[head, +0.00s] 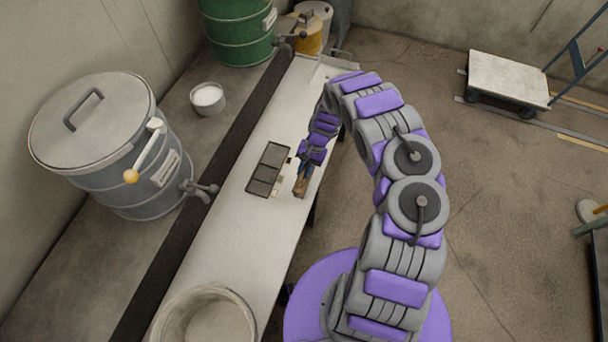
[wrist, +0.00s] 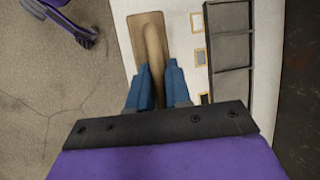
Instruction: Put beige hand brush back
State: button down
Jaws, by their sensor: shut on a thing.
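The beige hand brush (wrist: 148,32) shows in the wrist view as a brown block with a pale handle running down between my fingers. It also shows in the head view as a small brown shape (head: 299,188) near the right edge of the white bench. My gripper (wrist: 158,68) has its blue fingers shut on the handle, one on each side. In the head view my gripper (head: 303,171) is over the bench, just right of the dark tray. The lower end of the handle is hidden by the gripper. I cannot tell whether the brush touches the bench.
A dark tray (head: 257,187) with three compartments lies left of the brush, with small framed squares (wrist: 199,56) between them. A large bucket (head: 170,320) stands at the near end of the white bench (head: 225,235). A lidded metal drum (head: 85,180) with a tap stands left.

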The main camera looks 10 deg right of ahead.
notch_tip(320, 180, down, 4)
jog(key=shift+d+r+b, duration=0.1)
jog(key=shift+r+b, duration=0.1)
jog(key=shift+b, duration=0.45)
jog(key=c, duration=1.1)
grip_release()
jog(key=shift+o, duration=0.2)
